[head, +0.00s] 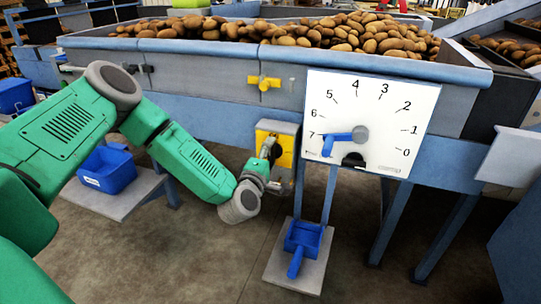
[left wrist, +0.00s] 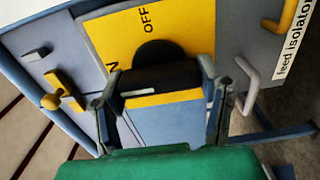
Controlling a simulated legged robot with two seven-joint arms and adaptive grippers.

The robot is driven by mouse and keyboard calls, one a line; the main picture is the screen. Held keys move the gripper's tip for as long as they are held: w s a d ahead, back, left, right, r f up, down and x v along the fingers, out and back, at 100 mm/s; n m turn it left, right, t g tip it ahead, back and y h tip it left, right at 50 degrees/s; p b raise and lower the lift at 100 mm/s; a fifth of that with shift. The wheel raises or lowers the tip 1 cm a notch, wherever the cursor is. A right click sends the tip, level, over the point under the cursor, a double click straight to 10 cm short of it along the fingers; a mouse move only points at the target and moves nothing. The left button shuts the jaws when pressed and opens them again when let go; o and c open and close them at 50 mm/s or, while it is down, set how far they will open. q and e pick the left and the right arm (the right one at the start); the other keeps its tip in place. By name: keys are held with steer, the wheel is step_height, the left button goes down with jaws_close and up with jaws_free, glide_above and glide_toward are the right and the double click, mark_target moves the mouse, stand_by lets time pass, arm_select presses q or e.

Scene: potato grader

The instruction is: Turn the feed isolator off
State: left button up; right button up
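The feed isolator's yellow plate (head: 285,152) is on the front of the grader, below the hopper; my gripper hides part of it. In the left wrist view the plate (left wrist: 185,30) carries the word OFF and the end of ON, the rest being hidden. A black rotary handle (left wrist: 155,76) stands in front of it. My left gripper (head: 268,150) is at the plate. In the left wrist view, its two fingers (left wrist: 158,85) are spread on either side of the handle; I cannot tell whether they touch it. My right gripper is out of view.
A white dial board (head: 372,115) with a blue pointer near 7 is close on the right. A yellow valve handle (head: 264,83) is above. A blue pedal (head: 302,240) stands below, and a blue bin (head: 106,170) sits at left. Potatoes (head: 300,33) fill the hopper.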

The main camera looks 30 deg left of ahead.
arm_select(q)
steer(key=shift+s+d+f+m, duration=0.1)
steer(key=shift+d+f+m, duration=0.1)
steer(key=shift+d+m, duration=0.25)
steer(key=shift+m+p, duration=0.55)
steer(key=shift+m, duration=0.1)
steer(key=m+p, duration=0.1)
steer(key=m, duration=0.1)
steer(key=shift+m, duration=0.3)
steer(key=m+p, duration=0.1)
steer(key=m, duration=0.2)
steer(key=shift+s+f+m+p, duration=0.1)
steer(key=shift+m+p, duration=0.2)
steer(key=shift+p, duration=0.1)
steer(key=m+p, duration=0.2)
steer(key=m, duration=0.3)
steer(key=m+p, duration=0.1)
steer(key=m, duration=0.3)
steer(key=shift+a, duration=0.1)
steer(key=shift+m, duration=0.5)
